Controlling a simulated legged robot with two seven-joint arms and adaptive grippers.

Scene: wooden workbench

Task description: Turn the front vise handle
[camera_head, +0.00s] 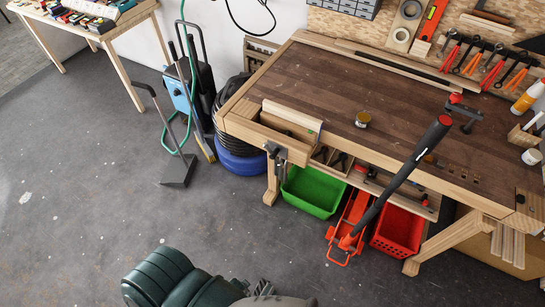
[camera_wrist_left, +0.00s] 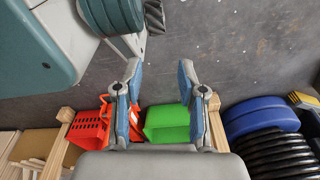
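The front vise (camera_head: 294,146) is at the left part of the bench's front edge, with a wooden jaw. Its dark handle (camera_head: 272,150) hangs at the front, below the jaw, and looks small. In the left wrist view my left gripper (camera_wrist_left: 157,72) is open, its two blue-grey fingers wide apart with nothing between them. I cannot make out the vise handle in that view. In the head view a green-grey part of my own body shows at the bottom, well apart from the vise. My right gripper is not in view.
A green bin (camera_head: 312,190) and a red crate (camera_head: 398,232) sit under the workbench (camera_head: 385,95). A red-black long-handled tool (camera_head: 398,180) stands before it. Left of the bench are a blue-black hose stack (camera_head: 240,163) and a dustpan (camera_head: 178,172). The foreground floor is clear.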

